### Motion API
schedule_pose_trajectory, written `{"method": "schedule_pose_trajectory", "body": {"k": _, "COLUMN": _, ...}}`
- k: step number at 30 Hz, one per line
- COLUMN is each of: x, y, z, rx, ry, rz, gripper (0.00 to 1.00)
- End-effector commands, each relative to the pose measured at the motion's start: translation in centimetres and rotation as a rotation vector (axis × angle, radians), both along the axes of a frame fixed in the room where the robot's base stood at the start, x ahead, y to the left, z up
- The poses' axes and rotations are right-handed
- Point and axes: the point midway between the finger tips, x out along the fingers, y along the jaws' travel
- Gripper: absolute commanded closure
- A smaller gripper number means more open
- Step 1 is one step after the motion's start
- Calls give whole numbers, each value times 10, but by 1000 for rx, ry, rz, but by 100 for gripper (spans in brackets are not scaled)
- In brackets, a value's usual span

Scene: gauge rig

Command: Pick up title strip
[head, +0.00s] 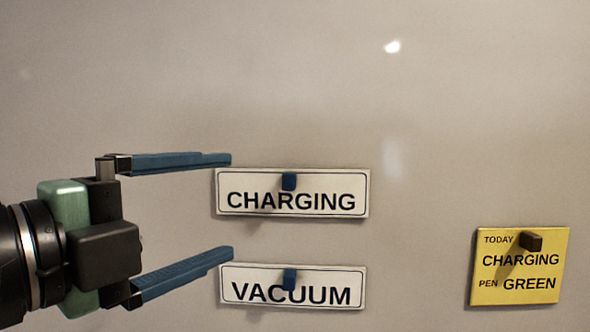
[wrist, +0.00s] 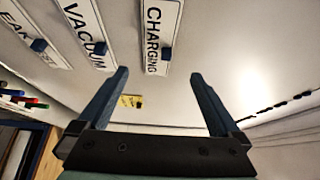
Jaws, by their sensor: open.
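A white title strip reading CHARGING (head: 292,203) is on the pale board, with a small dark blue knob at its top middle. A like strip reading VACUUM (head: 250,291) is below it. My gripper (head: 230,206) comes from the left and is open and empty. In the head view its upper fingertip is near the CHARGING strip's top left corner, its lower one just above the VACUUM strip. In the wrist view the CHARGING strip (wrist: 152,57) lies ahead of and between the fingertips, with the VACUUM strip (wrist: 83,33) to its left.
A yellow note (head: 487,292) reading TODAY CHARGING PEN GREEN hangs at the right under a dark knob. The wrist view shows a third strip (wrist: 16,18), partly cut off, and several coloured pens (wrist: 36,104) at the left. The board above the strips is bare.

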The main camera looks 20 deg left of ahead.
Motion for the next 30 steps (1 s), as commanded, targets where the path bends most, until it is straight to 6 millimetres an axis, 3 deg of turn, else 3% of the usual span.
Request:
{"method": "schedule_pose_trajectory", "body": {"k": 7, "x": 43, "y": -11, "z": 3, "rx": -5, "ry": 1, "rz": -2, "gripper": 0}}
{"method": "schedule_pose_trajectory", "body": {"k": 14, "x": 57, "y": -14, "z": 1, "rx": -5, "ry": -1, "rz": 0, "gripper": 0}}
{"method": "schedule_pose_trajectory", "body": {"k": 24, "x": 96, "y": -22, "z": -1, "rx": -5, "ry": 0, "rz": 0, "gripper": 0}}
{"method": "schedule_pose_trajectory", "body": {"k": 30, "x": 104, "y": -24, "z": -5, "rx": -3, "ry": -2, "rz": 1, "gripper": 0}}
